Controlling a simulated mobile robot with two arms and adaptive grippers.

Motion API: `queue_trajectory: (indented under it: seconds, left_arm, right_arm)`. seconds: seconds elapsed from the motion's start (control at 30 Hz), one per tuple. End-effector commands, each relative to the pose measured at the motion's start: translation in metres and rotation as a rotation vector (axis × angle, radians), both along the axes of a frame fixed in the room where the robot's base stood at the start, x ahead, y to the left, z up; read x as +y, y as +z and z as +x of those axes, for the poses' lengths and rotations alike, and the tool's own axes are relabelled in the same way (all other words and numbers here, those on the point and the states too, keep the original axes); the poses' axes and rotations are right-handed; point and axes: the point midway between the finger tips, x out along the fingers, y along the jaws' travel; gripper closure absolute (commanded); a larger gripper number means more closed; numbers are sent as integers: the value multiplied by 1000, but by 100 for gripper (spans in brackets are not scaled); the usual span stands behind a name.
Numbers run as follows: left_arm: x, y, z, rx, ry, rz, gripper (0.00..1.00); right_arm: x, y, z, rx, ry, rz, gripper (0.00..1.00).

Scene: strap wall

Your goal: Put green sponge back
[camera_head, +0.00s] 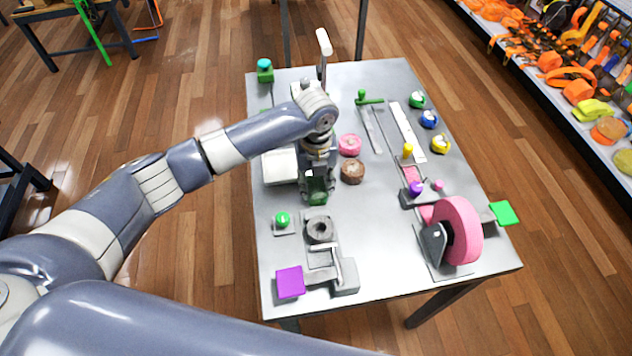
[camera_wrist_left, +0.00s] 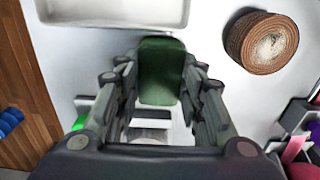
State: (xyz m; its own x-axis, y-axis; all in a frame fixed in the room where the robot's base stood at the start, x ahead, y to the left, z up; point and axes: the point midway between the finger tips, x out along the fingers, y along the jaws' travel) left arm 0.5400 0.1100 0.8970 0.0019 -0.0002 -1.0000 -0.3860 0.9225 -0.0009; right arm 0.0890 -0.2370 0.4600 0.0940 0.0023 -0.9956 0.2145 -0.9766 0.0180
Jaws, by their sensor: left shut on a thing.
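The green sponge (camera_wrist_left: 160,72) sits between the fingers of my left gripper (camera_wrist_left: 163,105) in the left wrist view. It is dark green with rounded corners. In the head view my left gripper (camera_head: 318,184) points down over the left middle of the table, shut on the green sponge (camera_head: 318,197), which is mostly hidden by the fingers. I cannot tell whether the sponge touches the table. A white tray (camera_head: 279,168) lies just left of the gripper, its edge also at the top of the wrist view (camera_wrist_left: 115,14). My right gripper is not in view.
A brown round piece (camera_head: 352,172) and a pink one (camera_head: 349,145) stand right of the gripper. A green knob (camera_head: 282,219) and grey ring (camera_head: 321,229) are nearer. A pink wheel (camera_head: 460,230) stands at the front right. The table's (camera_head: 385,240) front middle is clear.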

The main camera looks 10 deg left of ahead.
Motion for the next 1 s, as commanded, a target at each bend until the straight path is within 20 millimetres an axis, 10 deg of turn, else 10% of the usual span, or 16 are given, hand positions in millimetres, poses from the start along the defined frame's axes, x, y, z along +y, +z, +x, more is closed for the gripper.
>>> queue_trajectory:
  seconds: [0.13,0.57,1.0]
  left_arm:
    - [0,-2,0,1,0,1,44]
    - [0,5,0,-1,-1,-1,44]
    - [-1,90,1,-4,-2,-1,44]
  right_arm:
    - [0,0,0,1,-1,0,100]
    - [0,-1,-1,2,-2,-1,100]
    - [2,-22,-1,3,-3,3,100]
